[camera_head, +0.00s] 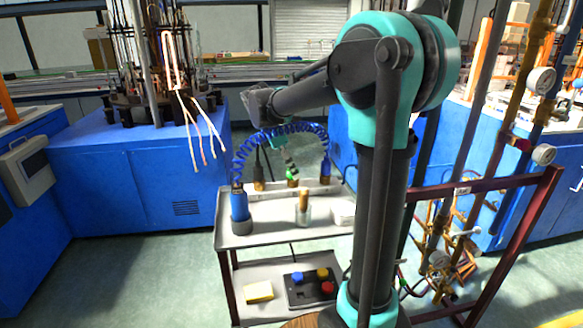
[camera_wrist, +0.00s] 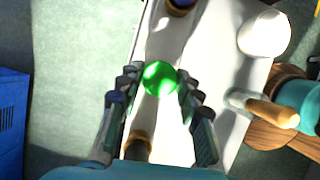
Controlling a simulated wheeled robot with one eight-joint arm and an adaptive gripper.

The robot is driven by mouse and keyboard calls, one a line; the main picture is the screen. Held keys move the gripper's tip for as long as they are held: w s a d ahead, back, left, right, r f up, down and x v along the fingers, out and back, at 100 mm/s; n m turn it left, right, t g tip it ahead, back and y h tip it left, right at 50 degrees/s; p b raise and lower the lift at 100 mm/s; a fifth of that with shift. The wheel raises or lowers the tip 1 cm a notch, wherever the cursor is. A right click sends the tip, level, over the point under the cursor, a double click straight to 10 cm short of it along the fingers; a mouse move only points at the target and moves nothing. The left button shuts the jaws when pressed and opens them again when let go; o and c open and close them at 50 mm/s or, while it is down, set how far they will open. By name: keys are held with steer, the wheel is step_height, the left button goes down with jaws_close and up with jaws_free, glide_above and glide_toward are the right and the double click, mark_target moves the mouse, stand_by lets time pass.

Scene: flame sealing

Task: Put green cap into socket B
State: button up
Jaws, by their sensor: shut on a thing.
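The green cap (camera_wrist: 160,77) is round and glossy and sits between the fingertips of my gripper (camera_wrist: 158,84) in the wrist view. In the head view my gripper (camera_head: 287,160) points down over the back of the cart top, shut on the green cap (camera_head: 292,173). A brown stand (camera_head: 292,183) shows just under the cap; I cannot tell whether they touch. A black panel (camera_head: 298,300) on the lower shelf carries a blue cap (camera_head: 297,277), a yellow cap (camera_head: 322,273) and a red cap (camera_head: 328,288). No socket letters are readable.
The cart top (camera_head: 270,212) holds a blue cylinder (camera_head: 240,210) with a coiled hose, a beaker with a wooden-handled item (camera_head: 303,204) and a white block (camera_head: 342,213). A yellow pad (camera_head: 258,292) lies on the lower shelf. A red pipe frame (camera_head: 520,230) stands at the right.

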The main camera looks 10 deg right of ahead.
steer(key=shift+f, duration=0.2)
steer(key=o, duration=0.9)
steer(key=shift+r, duration=0.1)
steer(key=shift+r, duration=4.45)
